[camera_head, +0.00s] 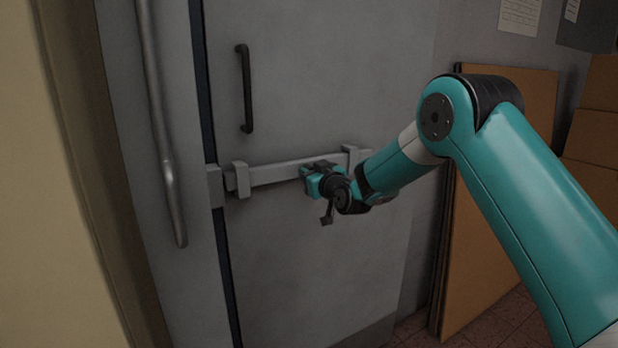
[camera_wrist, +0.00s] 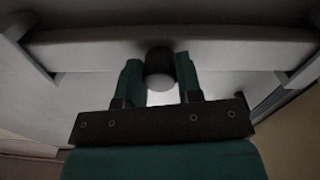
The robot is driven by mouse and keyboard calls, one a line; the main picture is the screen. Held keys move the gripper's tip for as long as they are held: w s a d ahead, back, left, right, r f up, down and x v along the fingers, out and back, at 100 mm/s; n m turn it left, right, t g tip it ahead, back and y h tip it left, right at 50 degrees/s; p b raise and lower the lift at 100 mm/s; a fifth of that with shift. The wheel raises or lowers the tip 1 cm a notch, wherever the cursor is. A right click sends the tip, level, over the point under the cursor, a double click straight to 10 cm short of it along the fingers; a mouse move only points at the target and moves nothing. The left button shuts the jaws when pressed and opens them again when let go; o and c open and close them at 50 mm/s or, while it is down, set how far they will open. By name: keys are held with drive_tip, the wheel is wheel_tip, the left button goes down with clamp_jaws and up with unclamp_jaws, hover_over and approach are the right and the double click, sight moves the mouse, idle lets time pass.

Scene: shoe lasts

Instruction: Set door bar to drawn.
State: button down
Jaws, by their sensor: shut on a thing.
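The door bar (camera_head: 275,173) is a grey horizontal bar on the grey door (camera_head: 290,90). It runs through a left bracket (camera_head: 241,179) and a right bracket (camera_head: 350,156). Its left end lies close to a keeper (camera_head: 214,186) at the door's left edge; I cannot tell whether it sits inside it. In the wrist view the bar (camera_wrist: 95,48) crosses the top, with a dark, pale-ended knob (camera_wrist: 161,80) on it. My gripper (camera_head: 310,180) is at the bar, left of the right bracket. Its green fingers (camera_wrist: 160,66) are shut on the knob, one on each side.
A dark vertical handle (camera_head: 246,88) is on the door above the bar. A long grey handle (camera_head: 160,130) is on the panel to the left. Brown boards (camera_head: 500,200) lean against the wall at the right, behind my arm.

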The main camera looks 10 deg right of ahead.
drive_tip(key=shift+d, duration=0.25)
drive_tip(key=c, duration=0.8)
unclamp_jaws()
drive_tip(key=shift+w+d, duration=0.1)
drive_tip(key=b+v, duration=0.6)
drive_tip(key=v, duration=1.1)
drive_tip(key=shift+s, duration=0.3)
